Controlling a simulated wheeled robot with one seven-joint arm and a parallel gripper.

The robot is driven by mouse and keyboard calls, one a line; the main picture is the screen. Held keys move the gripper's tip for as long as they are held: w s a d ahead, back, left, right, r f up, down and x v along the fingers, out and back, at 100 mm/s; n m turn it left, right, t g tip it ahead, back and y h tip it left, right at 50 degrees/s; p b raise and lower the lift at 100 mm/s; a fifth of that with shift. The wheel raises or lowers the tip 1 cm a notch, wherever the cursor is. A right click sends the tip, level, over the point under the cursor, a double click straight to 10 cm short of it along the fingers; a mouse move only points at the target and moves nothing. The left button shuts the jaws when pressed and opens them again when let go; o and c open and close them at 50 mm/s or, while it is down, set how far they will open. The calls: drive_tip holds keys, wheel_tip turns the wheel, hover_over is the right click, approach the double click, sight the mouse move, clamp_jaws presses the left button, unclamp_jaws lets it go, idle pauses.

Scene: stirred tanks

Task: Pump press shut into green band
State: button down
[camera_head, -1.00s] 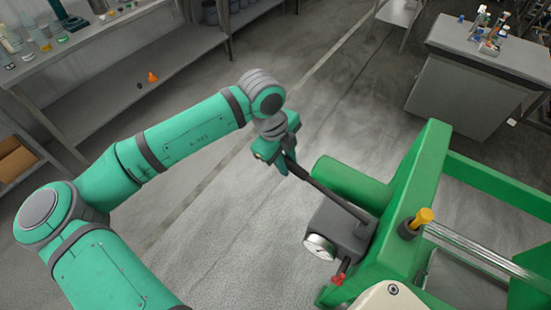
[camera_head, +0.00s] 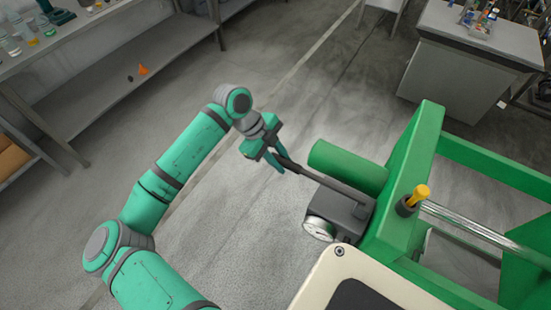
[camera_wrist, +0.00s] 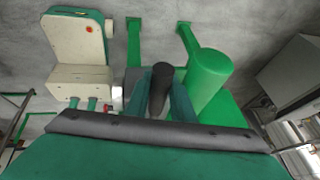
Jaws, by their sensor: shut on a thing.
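The green press (camera_head: 420,150) stands at the right of the head view. Its grey pump block (camera_head: 338,208) has a dark pump handle (camera_head: 325,182) slanting up and left. A round white gauge (camera_head: 320,229) is on the block's front; its needle and any green band are too small to read. My gripper (camera_head: 276,161) is shut on the handle's free end. In the wrist view the dark handle (camera_wrist: 159,85) lies between my fingers.
A green cylinder (camera_head: 348,166) lies just behind the handle. A yellow-topped plunger (camera_head: 420,195) stands on the frame. A pale panel (camera_head: 375,285) is in front. Shelves (camera_head: 110,105) stand at left, a grey cabinet (camera_head: 470,70) at back right. Floor between is clear.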

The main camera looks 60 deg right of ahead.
drive_tip(key=shift+f, duration=0.1)
drive_tip(key=c, duration=1.5)
unclamp_jaws()
drive_tip(key=shift+c, duration=0.2)
drive_tip(key=v, duration=1.1)
drive_tip(key=shift+w, duration=0.25)
